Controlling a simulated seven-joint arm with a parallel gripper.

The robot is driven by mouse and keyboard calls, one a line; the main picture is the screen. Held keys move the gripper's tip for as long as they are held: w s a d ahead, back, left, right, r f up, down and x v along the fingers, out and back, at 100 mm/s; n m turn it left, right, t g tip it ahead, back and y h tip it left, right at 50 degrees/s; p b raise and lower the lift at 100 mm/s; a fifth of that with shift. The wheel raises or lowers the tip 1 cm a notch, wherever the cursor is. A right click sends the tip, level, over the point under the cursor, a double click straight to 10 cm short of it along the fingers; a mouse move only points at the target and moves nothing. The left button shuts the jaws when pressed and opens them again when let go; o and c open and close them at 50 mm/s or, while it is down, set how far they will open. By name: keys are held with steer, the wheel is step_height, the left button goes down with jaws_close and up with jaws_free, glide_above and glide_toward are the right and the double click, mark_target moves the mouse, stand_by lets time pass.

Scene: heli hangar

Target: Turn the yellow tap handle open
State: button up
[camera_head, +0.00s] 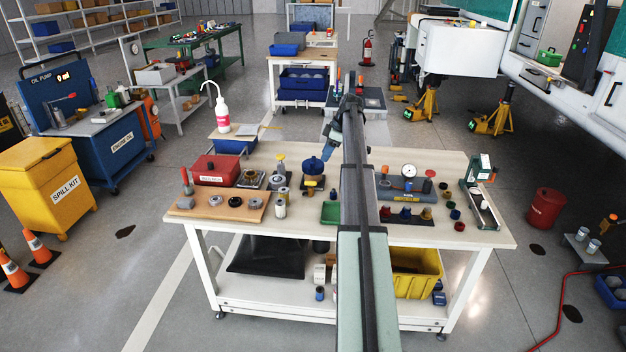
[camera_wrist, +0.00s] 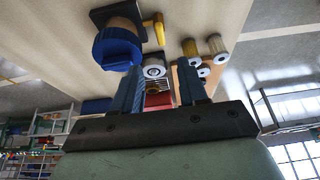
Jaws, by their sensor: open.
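A yellow handle (camera_wrist: 153,29) with an angled arm shows in the wrist view, beside a blue round knob (camera_wrist: 117,47) on a dark square base. The blue knob also shows in the head view (camera_head: 312,165), on a brass-coloured body near the workbench's middle. A yellow-topped fitting (camera_head: 280,159) stands just left of it; I cannot tell whether its top is the tap handle. My gripper (camera_wrist: 162,84) is open, with nothing between its fingers, apart from the yellow handle. In the head view its blue-grey end (camera_head: 333,132) is over the bench's back part, and my arm hides part of the bench.
The workbench (camera_head: 440,237) carries a red box (camera_head: 216,170), a wooden board (camera_head: 190,208) with fittings, a gauge block (camera_head: 402,190) and several small caps. A white bottle (camera_head: 220,110) stands at the back left. The bench's front strip is mostly clear.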

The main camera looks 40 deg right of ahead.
mark_target(311, 182)
steer(key=x, duration=1.3)
steer(key=shift+w+a+f, duration=0.1)
steer(key=shift+a+f, duration=0.05)
jaws_close()
